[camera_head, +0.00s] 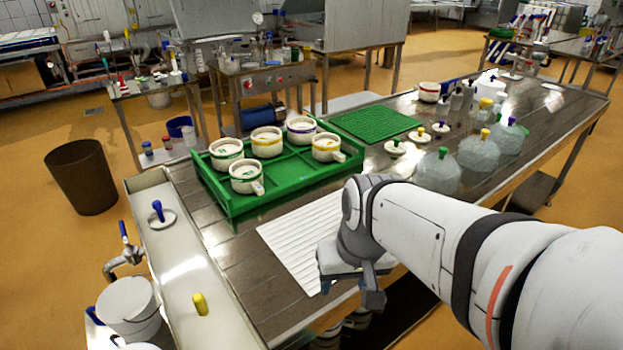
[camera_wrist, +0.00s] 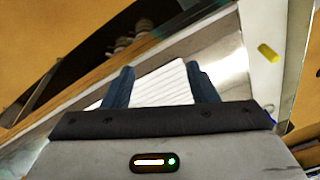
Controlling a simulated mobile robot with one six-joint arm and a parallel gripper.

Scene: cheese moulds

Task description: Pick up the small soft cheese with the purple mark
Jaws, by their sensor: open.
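Several round white cheese moulds with coloured bands stand in a green tray (camera_head: 272,195) on the steel table. The one with a purple-looking band (camera_head: 301,130) is at the back of the tray. Its cheese is pale inside the ring; any mark on the cheese itself is too small to tell. My gripper (camera_head: 352,290) is low at the table's front edge, near a white ribbed board, well apart from the tray. In the wrist view my gripper (camera_wrist: 160,72) has its two fingers spread with nothing between them. No mould shows in the wrist view.
A white ribbed board (camera_head: 300,240) lies between tray and gripper; it shows in the wrist view (camera_wrist: 160,88). A green mat (camera_head: 375,123), small knobbed lids (camera_head: 395,147) and clear domes (camera_head: 437,170) stand to the right.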

